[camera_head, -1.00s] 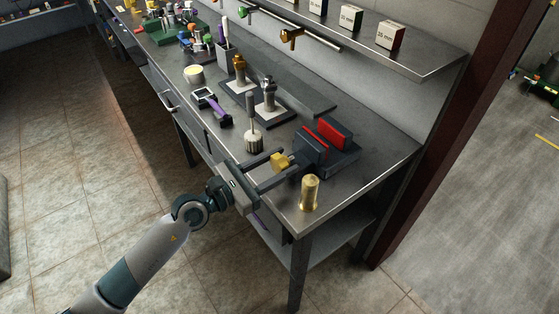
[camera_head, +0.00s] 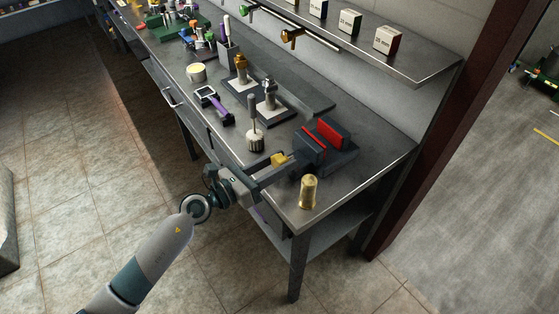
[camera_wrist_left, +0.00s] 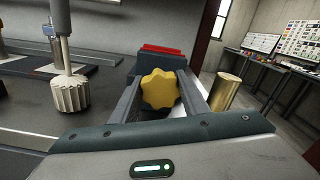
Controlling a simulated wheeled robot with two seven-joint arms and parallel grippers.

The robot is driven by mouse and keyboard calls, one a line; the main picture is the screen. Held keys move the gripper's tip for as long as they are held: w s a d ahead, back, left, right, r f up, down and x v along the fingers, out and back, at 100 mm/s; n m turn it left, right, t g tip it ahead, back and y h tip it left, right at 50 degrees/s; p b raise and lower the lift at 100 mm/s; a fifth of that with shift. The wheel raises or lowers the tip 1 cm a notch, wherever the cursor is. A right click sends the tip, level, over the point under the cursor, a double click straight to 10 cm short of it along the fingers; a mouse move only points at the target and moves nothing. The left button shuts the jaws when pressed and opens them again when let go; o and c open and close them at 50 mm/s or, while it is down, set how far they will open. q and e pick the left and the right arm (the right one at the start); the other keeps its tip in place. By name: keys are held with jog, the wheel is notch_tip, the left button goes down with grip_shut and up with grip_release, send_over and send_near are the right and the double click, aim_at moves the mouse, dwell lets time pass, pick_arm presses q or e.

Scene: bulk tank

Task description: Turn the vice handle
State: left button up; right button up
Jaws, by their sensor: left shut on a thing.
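The vice (camera_head: 315,146), dark grey with red jaw faces, sits at the near right end of the workbench. Its yellow lobed handle (camera_head: 279,159) faces my left gripper (camera_head: 275,166). In the left wrist view the yellow handle (camera_wrist_left: 160,89) lies between the two fingers of the left gripper (camera_wrist_left: 160,92), which are shut on its sides. The vice body (camera_wrist_left: 160,62) shows behind the handle, partly hidden by it. My right gripper is not in either view.
A brass cylinder (camera_head: 308,191) stands right of the gripper, close to the bench edge. A ridged grey piece with an upright rod (camera_head: 254,137) stands left of it. A purple-handled tool (camera_head: 222,112) and two fittings on plates lie farther back. A shelf (camera_head: 420,62) overhangs the back.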

pick_arm(q)
jog(key=o, duration=1.1)
jog(key=shift+c, duration=0.2)
jog(key=shift+s+a, duration=0.25)
jog(key=shift+a, duration=0.1)
jog(key=b+v, duration=0.6)
jog(key=v, duration=1)
jog(key=shift+a, duration=0.3)
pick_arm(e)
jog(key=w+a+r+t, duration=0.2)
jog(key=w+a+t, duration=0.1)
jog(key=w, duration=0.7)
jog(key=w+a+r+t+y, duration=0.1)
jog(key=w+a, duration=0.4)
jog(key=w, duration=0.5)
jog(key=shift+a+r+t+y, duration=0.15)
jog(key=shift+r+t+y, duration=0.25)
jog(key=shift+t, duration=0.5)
pick_arm(q)
jog(key=shift+s, duration=0.15)
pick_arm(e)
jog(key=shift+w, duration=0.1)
